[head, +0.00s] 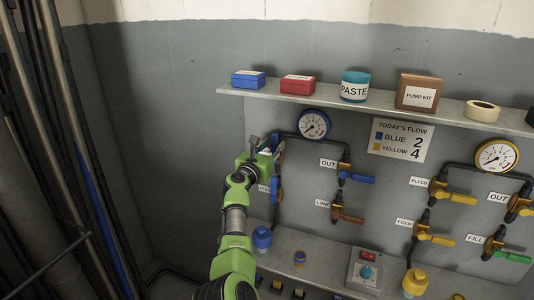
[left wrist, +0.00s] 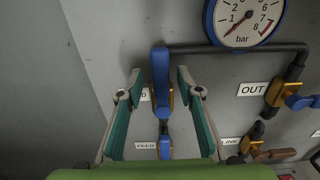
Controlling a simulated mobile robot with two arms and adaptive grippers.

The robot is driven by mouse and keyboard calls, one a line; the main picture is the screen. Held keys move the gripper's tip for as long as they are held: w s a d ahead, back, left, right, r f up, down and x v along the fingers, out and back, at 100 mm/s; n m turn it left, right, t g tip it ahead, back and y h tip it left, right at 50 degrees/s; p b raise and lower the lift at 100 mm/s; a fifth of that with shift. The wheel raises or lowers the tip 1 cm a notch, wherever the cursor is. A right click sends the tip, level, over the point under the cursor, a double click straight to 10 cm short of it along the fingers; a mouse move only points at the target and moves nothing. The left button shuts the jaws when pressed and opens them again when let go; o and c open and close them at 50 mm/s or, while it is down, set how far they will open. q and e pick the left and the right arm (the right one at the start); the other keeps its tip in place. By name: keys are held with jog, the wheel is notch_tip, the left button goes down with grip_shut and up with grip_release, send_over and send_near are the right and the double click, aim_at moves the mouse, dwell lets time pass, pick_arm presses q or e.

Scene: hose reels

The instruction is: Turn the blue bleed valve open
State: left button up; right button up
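The blue bleed valve handle (left wrist: 160,82) stands upright in the middle of the left wrist view, on a brass-coloured body. Its label is mostly hidden behind a finger; only the final D shows. My left gripper (left wrist: 160,76) is open, with one finger on each side of the handle and a visible gap on both sides. In the head view my left gripper (head: 264,147) is at the panel's left end and largely covers this valve. Below it is the blue feed valve (left wrist: 165,148), partly hidden by my gripper. My right gripper is not in view.
A blue-rimmed gauge (head: 314,124) is just right of my gripper. The blue OUT valve (head: 356,178) and brown LINK valve (head: 347,217) are farther right. A shelf (head: 380,101) with boxes and tape runs above. Yellow-handled valves (head: 455,196) are at right.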

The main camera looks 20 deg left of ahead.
pick_arm(q)
jog(key=shift+s, duration=2.5)
jog(key=s+d+f+m+g, duration=0.2)
jog(key=f+m, duration=0.2)
jog(key=f, duration=0.5)
jog(key=s+d+f+m+g+b, duration=0.1)
jog(key=s+f+m, duration=0.2)
jog(key=f, duration=0.7)
jog(key=s+d+f+m+g, duration=0.2)
jog(key=f+m, duration=0.2)
jog(key=f, duration=0.5)
jog(key=s+d+f+m+g+b, duration=0.15)
jog(key=s+f+m, duration=0.35)
jog(key=s+f, duration=0.5)
jog(key=s+d+f+m+g, duration=0.1)
jog(key=s+f+m+g, duration=0.25)
jog(key=s+f, duration=0.65)
jog(key=s+f+m+g+b, duration=0.1)
jog(key=s+f+m+g, duration=0.2)
jog(key=s+f+m, duration=1.05)
jog(key=s+a+f+m+g, duration=0.1)
jog(key=s+f, duration=0.5)
jog(key=s, duration=1)
jog(key=s+a+f+m+g+b, duration=0.1)
jog(key=s+f+m+g, duration=0.2)
jog(key=s, duration=1.4)
notch_tip(320, 180, down, 3)
jog(key=shift+f+m+y, duration=0.15)
jog(key=shift+m+y, duration=0.15)
jog(key=shift+m, duration=0.4)
